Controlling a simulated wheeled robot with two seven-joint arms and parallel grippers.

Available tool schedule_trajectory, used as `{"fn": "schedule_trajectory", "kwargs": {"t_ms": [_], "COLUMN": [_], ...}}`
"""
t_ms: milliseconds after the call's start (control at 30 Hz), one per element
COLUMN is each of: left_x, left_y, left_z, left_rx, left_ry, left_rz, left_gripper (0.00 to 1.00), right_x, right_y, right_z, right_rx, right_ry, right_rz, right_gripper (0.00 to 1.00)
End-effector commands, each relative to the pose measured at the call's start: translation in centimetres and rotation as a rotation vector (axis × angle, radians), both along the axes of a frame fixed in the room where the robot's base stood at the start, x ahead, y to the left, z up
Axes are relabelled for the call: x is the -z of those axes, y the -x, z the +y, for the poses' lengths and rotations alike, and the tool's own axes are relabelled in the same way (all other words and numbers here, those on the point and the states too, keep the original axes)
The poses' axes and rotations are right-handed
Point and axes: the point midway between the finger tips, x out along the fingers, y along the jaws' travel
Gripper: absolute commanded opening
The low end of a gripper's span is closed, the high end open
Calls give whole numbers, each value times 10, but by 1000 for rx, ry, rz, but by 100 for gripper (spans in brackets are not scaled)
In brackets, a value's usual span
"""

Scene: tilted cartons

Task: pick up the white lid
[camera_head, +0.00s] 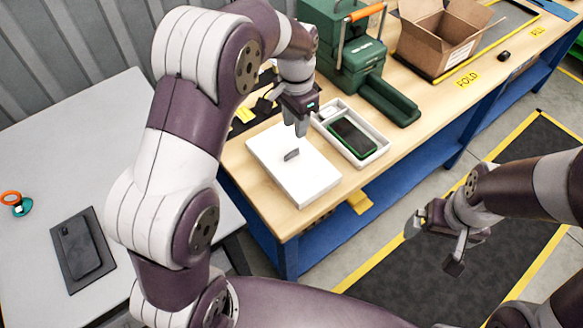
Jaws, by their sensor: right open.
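The white lid (308,184) lies flat on the wooden workbench, with a small grey handle (291,156) on top. My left gripper (299,131) points down over the lid's far part, its fingertips just behind the handle in the picture. Its fingers overlap in this view, so their gap and any contact with the lid cannot be told. My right gripper (455,250) is open and empty, off to the right in front of the bench and well away from the lid.
A white tray (378,155) with a green-edged phone (352,138) lies right beside the lid. A grey table (30,135) with a dark pad is at left.

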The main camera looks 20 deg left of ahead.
Motion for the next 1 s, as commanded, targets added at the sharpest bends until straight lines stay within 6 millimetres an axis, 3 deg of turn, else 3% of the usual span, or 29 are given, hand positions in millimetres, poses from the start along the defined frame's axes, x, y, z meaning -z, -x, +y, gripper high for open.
{"fn": "schedule_trajectory", "kwargs": {"t_ms": [67,600,900,1000], "left_x": [23,110,119,119], "left_y": [-1,-8,-8,-8], "left_z": [0,2,2,2], "left_rx": [7,3,3,3], "left_ry": [-1,-1,0,0], "left_rz": [7,3,0,0], "left_gripper": [35,35,35,3], "right_x": [12,-1,-1,-1], "right_y": [0,0,0,0], "right_z": [0,0,0,0], "right_rx": [0,0,0,0], "right_ry": [0,0,0,0], "right_rz": [0,0,0,0], "right_gripper": [100,100,100,100]}}
